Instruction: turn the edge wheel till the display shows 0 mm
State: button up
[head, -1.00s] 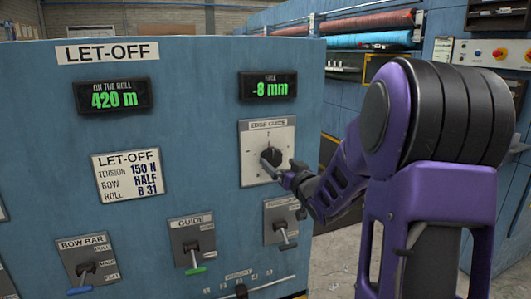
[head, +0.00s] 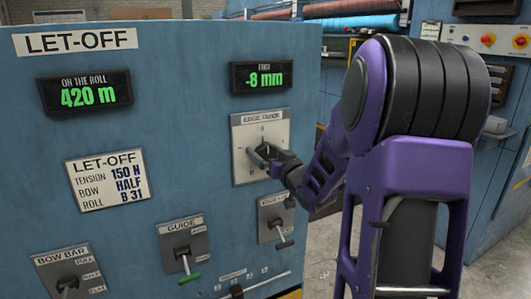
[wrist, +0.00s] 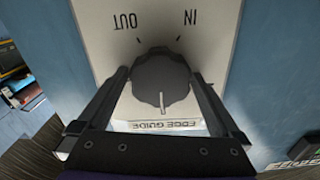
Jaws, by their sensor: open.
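The edge wheel is a dark scalloped knob (wrist: 162,82) on a white plate marked EDGE GUIDE. In the wrist view the plate (wrist: 215,35) appears upside down, with OUT and IN marks, and the knob's white pointer line aims at the EDGE GUIDE label. My gripper (wrist: 163,75) is open, with one finger on each side of the knob; I cannot tell whether they touch it. In the head view my gripper (head: 262,157) is at the plate (head: 278,130) and hides most of the knob. The edge display (head: 262,77) reads -8 mm in green.
The blue panel also carries a 420 m display (head: 85,93), a LET-OFF card (head: 105,180), a GUIDE lever (head: 184,247), a BOW BAR lever (head: 68,275) and another lever (head: 276,220) just below the wheel. Rolls of material (head: 350,22) lie behind.

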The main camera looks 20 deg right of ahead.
jog(key=shift+c, duration=0.3)
jog(key=c, duration=1.1)
jog(key=shift+m+p, duration=0.35)
jog(key=shift+m, duration=0.05)
jog(key=shift+d+r+m+p, duration=0.1)
jog(key=shift+m+p, duration=0.55)
jog(key=shift+m, duration=0.35)
jog(key=m+p, duration=0.2)
jog(key=m, duration=0.2)
jog(key=shift+m, duration=0.4)
jog(key=shift+p, duration=0.3)
